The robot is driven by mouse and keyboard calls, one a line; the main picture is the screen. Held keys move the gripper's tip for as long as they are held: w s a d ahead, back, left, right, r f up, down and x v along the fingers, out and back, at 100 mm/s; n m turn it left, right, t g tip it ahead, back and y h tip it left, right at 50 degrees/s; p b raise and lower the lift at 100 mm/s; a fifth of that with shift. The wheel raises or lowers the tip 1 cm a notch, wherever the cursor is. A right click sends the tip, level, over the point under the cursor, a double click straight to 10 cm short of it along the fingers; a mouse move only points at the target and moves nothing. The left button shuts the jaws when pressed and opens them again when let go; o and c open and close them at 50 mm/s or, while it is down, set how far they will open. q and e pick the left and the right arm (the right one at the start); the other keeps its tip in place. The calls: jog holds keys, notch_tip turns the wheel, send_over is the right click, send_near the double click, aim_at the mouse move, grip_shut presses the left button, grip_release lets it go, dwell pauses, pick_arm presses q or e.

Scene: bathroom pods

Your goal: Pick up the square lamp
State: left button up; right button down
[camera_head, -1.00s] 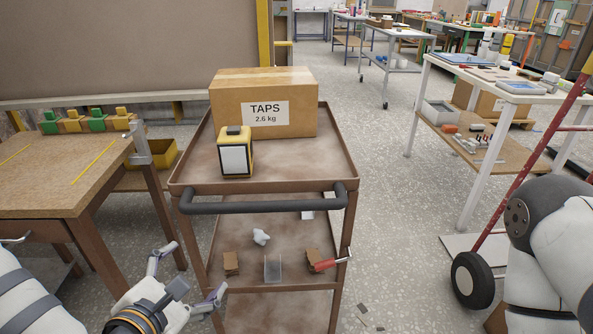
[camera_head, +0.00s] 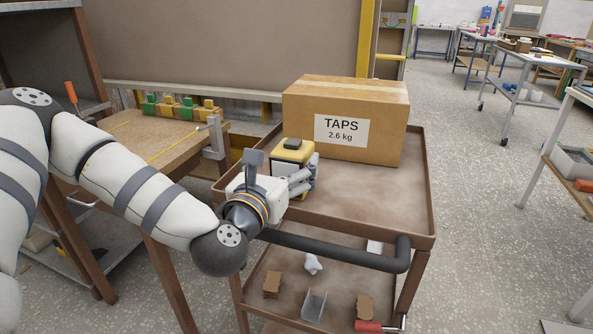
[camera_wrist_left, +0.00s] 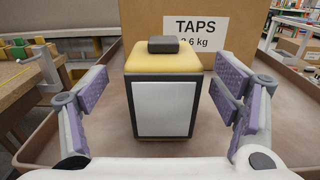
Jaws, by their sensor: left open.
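The square lamp (camera_wrist_left: 162,106) is a yellow box with a dark-framed pale front panel and a dark knob on top. It stands upright on the top tray of a brown cart (camera_head: 385,198). In the head view the lamp (camera_head: 293,152) is partly hidden behind my left gripper (camera_head: 304,180). In the left wrist view my left gripper (camera_wrist_left: 160,110) is open, with one purple-padded finger on each side of the lamp. Gaps show between the fingers and the lamp's sides. My right gripper is not in view.
A cardboard box (camera_head: 378,111) labelled TAPS stands on the tray behind the lamp. The cart's dark handle (camera_head: 335,253) runs along the near edge. A wooden workbench (camera_head: 170,150) is at the left. The tray's right part is clear.

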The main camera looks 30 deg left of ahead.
pick_arm(q)
jog(key=x, duration=0.4)
jog(key=shift+w+d, duration=0.15)
jog(key=shift+w, duration=0.05)
jog(key=c, duration=1.6)
